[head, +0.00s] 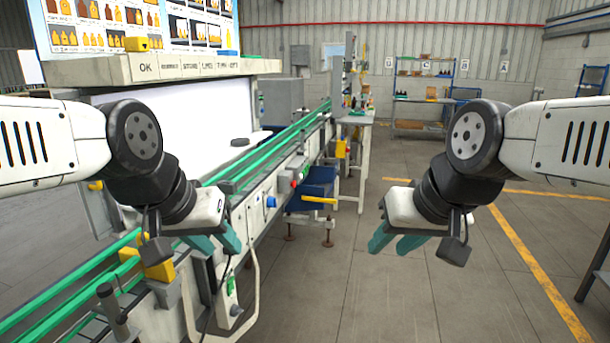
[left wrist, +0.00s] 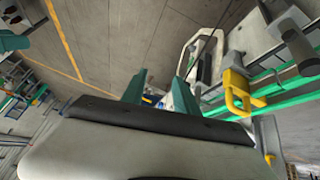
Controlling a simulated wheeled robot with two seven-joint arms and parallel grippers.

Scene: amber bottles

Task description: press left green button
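A small green button (head: 231,284) shows on a pale box on the side of the conveyor, low in the head view. My left gripper (head: 224,248) is just above it in the picture, with nothing between its teal fingers; I cannot tell the depth gap. In the left wrist view the left gripper (left wrist: 160,84) has its two fingers apart. My right gripper (head: 389,249) is open and empty over the bare floor, right of the conveyor.
The conveyor (head: 262,158) with green rails runs from lower left to the back. A red button (head: 293,183) and a blue one (head: 271,201) sit further along its side. A yellow clamp (left wrist: 237,92) juts from the conveyor. The floor (head: 345,285) between the grippers is clear.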

